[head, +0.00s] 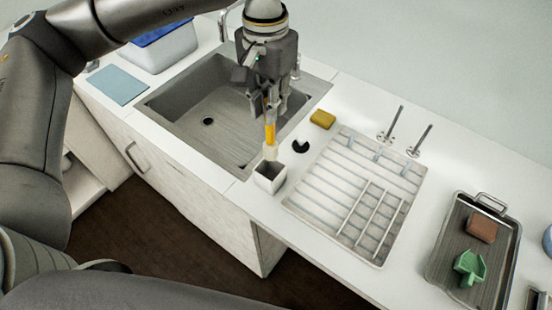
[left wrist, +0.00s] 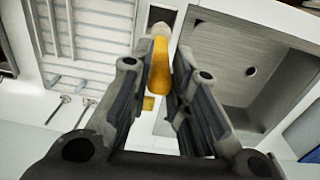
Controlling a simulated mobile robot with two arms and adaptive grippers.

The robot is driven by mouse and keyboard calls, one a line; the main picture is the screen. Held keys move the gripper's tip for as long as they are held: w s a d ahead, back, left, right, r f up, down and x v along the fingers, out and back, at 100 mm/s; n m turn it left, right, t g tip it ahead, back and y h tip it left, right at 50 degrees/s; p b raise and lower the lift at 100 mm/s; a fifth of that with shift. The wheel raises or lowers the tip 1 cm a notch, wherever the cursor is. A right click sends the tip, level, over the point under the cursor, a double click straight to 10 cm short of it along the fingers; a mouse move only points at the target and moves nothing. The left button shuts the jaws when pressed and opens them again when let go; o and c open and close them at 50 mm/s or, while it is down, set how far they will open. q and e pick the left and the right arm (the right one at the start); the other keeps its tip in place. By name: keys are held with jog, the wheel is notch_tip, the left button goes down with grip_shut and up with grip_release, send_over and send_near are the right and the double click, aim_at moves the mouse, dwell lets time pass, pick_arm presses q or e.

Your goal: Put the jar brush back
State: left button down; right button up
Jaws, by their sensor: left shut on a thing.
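My left gripper (head: 270,104) points down over the counter and is shut on the jar brush (head: 270,132). The brush has a yellow handle and a pale head, and hangs roughly upright with its head down. Its head is right above or at the mouth of a small square white holder (head: 266,184) by the sink's front right corner; I cannot tell whether it is inside. In the left wrist view the brush handle (left wrist: 160,68) lies between the fingers, with the holder's dark opening (left wrist: 164,16) just beyond the head. My right gripper is not in view.
The sink (head: 170,103) is left of the holder. A drying rack (head: 292,203), a black round item (head: 301,146) and a yellow sponge (head: 323,119) are to the right. A tray (head: 438,262) holds a brown block and a green scoop. Two metal taps stand behind the rack.

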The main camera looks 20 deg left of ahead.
aim_at(268, 134)
pick_arm(q)
notch_tip(268, 134, down, 3)
jog(key=shift+s+r+p, duration=0.15)
jog(key=shift+r+p, duration=0.05)
jog(key=shift+p, duration=0.4)
jog(key=f, duration=0.2)
jog(key=f+p, duration=0.1)
jog(key=shift+s+f, duration=0.35)
notch_tip(268, 134, down, 3)
jog(key=shift+w+f+p, duration=0.1)
jog(key=shift+w+p, duration=0.05)
jog(key=shift+p, duration=0.5)
jog(key=shift+f+b, duration=0.2)
jog(key=shift+b, duration=0.1)
jog(key=c, duration=1.7)
grip_release()
jog(key=shift+r, duration=0.1)
jog(key=o, duration=0.3)
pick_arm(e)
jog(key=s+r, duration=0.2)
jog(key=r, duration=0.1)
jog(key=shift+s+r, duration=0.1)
pick_arm(q)
jog(key=shift+o, duration=0.2)
